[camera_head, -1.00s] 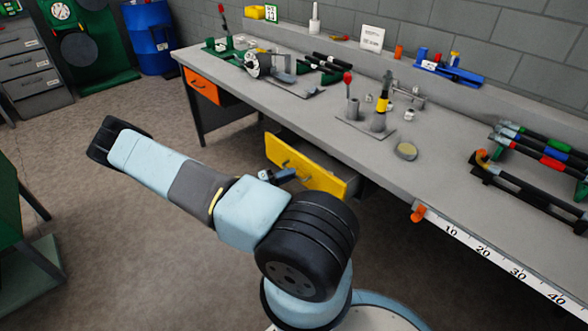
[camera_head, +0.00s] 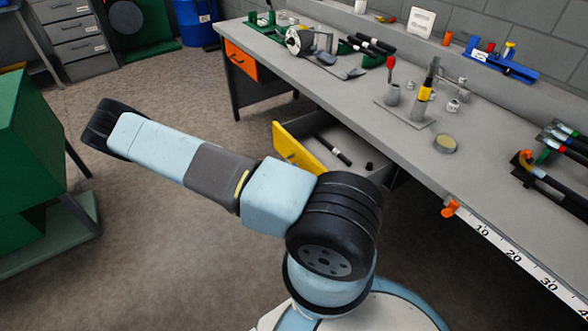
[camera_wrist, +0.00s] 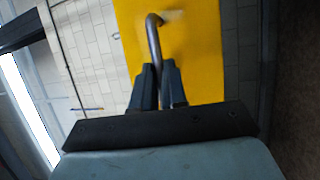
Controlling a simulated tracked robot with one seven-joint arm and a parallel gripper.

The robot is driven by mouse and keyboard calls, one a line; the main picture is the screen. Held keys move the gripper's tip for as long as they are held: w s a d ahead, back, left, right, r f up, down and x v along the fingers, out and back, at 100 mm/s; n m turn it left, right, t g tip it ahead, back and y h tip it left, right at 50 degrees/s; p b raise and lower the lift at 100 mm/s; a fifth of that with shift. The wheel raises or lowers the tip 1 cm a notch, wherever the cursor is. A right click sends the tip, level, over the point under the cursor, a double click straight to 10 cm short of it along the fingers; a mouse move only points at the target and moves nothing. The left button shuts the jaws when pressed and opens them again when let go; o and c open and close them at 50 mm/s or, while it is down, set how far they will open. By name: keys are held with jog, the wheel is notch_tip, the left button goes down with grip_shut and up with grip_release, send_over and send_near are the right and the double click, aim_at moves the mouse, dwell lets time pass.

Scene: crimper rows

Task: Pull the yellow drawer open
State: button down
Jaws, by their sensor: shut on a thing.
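The yellow drawer (camera_head: 299,150) under the workbench stands well open in the head view, with its inside showing. A dark rod with a pale band (camera_head: 333,148) and a small dark piece (camera_head: 370,166) lie in it. In the wrist view the yellow drawer front (camera_wrist: 198,45) fills the upper middle. Its grey bar handle (camera_wrist: 153,42) runs down between the fingers of my gripper (camera_wrist: 158,88), which is shut on it. In the head view my arm hides the gripper, the handle and part of the drawer front.
The grey workbench (camera_head: 400,135) carries tools, holders and a blue rack (camera_head: 500,66). An orange drawer (camera_head: 242,60) is shut at its left. An orange clamp (camera_head: 451,209) and a ruler line the front edge. A green cabinet (camera_head: 30,150) stands left; floor between is clear.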

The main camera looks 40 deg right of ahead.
jog(key=shift+s+a+f, duration=0.1)
jog(key=shift+f, duration=0.2)
jog(key=c, duration=1.5)
grip_release()
jog(key=o, duration=0.3)
jog(key=shift+r, duration=0.15)
jog(key=shift+o, duration=0.2)
jog(key=v, duration=1.3)
jog(key=shift+w+a, duration=0.3)
